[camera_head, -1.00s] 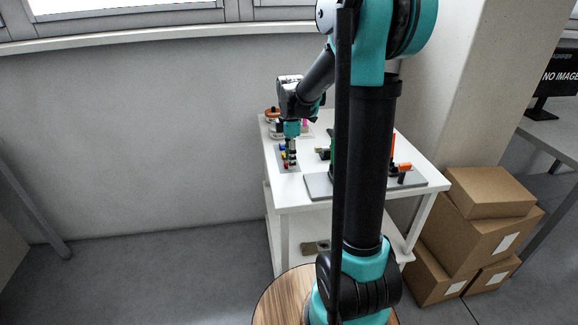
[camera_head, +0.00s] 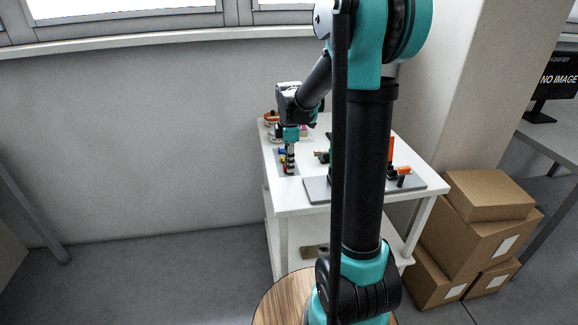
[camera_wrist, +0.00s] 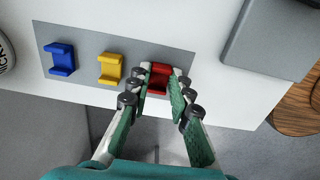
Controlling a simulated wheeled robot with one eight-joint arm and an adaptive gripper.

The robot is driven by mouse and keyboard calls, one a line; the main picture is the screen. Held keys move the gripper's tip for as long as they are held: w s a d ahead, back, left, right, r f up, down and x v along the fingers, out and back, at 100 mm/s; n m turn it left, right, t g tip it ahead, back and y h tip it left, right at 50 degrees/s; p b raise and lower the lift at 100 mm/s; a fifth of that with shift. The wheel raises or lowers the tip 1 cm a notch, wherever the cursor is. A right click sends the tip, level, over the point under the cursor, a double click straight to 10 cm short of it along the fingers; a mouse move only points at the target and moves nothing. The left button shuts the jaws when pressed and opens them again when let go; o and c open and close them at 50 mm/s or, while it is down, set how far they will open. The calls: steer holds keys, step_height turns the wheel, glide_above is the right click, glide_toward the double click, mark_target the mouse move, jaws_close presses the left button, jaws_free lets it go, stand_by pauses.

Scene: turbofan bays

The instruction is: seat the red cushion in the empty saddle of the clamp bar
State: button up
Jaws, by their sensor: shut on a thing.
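The red cushion (camera_wrist: 159,71) lies at the right end of a grey mat (camera_wrist: 84,45) in the wrist view. My gripper (camera_wrist: 161,82) has its two fingers on either side of the cushion and is shut on it. The cushion appears still at mat level. In the head view my gripper (camera_head: 289,168) points down over the mat at the table's left side. I cannot make out the clamp bar or its empty saddle; my arm hides part of the table.
A yellow cushion (camera_wrist: 110,69) and a blue cushion (camera_wrist: 62,59) lie left of the red one. A grey plate (camera_head: 318,190) with an orange-topped part (camera_head: 403,170) stands right on the white table (camera_head: 285,198). Cardboard boxes (camera_head: 480,228) stand on the floor at right.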

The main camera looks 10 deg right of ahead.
step_height(320, 180, up, 20)
stand_by(0.5)
stand_by(0.3)
